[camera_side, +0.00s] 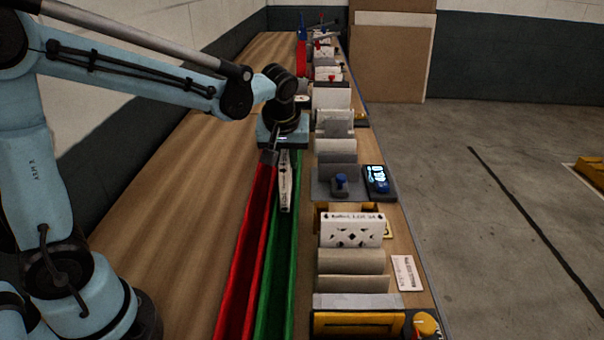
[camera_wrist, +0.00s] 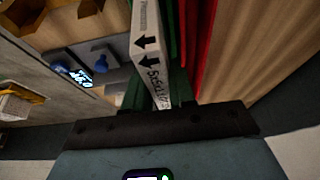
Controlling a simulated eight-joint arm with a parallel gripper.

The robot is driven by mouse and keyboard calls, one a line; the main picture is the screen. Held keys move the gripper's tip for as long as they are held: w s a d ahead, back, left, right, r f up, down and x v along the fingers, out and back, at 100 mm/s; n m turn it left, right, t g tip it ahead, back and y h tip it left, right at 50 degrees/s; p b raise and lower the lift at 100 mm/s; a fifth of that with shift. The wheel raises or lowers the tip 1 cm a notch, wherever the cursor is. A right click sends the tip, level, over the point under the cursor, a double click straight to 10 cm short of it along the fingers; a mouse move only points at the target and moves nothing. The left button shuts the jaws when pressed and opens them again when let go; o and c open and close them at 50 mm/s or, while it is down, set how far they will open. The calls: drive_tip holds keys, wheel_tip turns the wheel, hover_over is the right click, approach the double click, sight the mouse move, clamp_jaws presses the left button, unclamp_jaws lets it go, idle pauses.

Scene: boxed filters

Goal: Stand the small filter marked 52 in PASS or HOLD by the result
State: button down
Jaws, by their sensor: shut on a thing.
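My gripper (camera_side: 281,150) is shut on a thin white boxed filter (camera_side: 285,185), which hangs upright, edge-on, at the green trough (camera_side: 276,262). Its lower part appears to be between the trough walls; I cannot tell whether it touches the bottom. In the wrist view the filter (camera_wrist: 148,50) shows black arrows and a printed size on its edge; the number 52 cannot be made out. The red trough (camera_side: 247,250) runs alongside on the left. No PASS or HOLD wording is legible. A blue meter (camera_side: 377,179) has a lit display, too small to read surely.
A grey stand with a blue knob (camera_side: 340,182) is beside the meter. A row of filters and panels, including a white patterned one (camera_side: 352,230), lines the bench's right side. A small printed card (camera_side: 407,273) lies at the right edge. Bare wood (camera_side: 180,200) is free at left.

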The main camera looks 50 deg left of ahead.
drive_tip(key=shift+f, duration=2.35)
drive_tip(key=c, duration=0.9)
unclamp_jaws()
drive_tip(key=shift+f, duration=0.1)
drive_tip(key=shift+c, duration=0.2)
drive_tip(key=v, duration=1.1)
drive_tip(key=shift+r, duration=0.3)
drive_tip(key=shift+s+d+r, duration=0.15)
drive_tip(key=shift+s+r, duration=0.05)
drive_tip(key=shift+s, duration=0.15)
drive_tip(key=s+d+f+m+t+h, duration=0.1)
drive_tip(key=s+f+m+t+h, duration=0.2)
drive_tip(key=s+m, duration=0.6)
drive_tip(key=shift+d+f+t, duration=0.3)
drive_tip(key=shift+f+t, duration=0.2)
drive_tip(key=shift+f, duration=0.45)
